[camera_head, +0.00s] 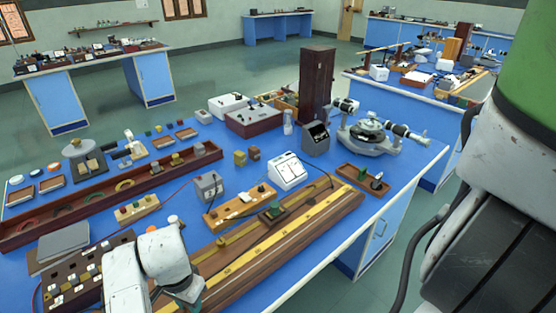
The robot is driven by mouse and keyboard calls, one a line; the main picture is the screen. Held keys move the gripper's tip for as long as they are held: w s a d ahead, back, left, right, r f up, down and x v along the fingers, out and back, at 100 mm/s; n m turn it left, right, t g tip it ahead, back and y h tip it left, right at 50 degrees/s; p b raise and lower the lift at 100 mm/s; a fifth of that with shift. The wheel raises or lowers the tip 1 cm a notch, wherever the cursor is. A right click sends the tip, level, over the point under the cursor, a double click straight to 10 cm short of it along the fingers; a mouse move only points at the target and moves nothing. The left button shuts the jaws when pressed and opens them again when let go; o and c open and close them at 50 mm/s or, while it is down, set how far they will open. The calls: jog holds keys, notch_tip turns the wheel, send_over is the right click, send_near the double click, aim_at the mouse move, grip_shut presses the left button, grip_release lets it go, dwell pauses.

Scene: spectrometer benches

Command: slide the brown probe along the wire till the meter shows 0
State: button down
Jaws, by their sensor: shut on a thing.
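The long wooden wire board (340,212) with a yellow scale (285,242) runs diagonally across the front of the blue bench. The thin wire is too fine to make out. My gripper (187,292) is low over the board's near left end, partly hidden by my white arm. It is shut, most likely on the brown probe, which I cannot make out there. A white sloped meter (287,171) stands behind the board; its reading is too small to tell. A small green-topped block (273,211) sits at the board's back edge.
A wooden terminal strip (240,204), a grey box (209,186) and thin leads lie behind the board. A dark switch box (85,280) is at the left. A small tray (362,179) and a spectrometer (370,137) stand at the right.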

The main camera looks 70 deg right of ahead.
jog(key=shift+f, duration=0.4)
dwell(0.4)
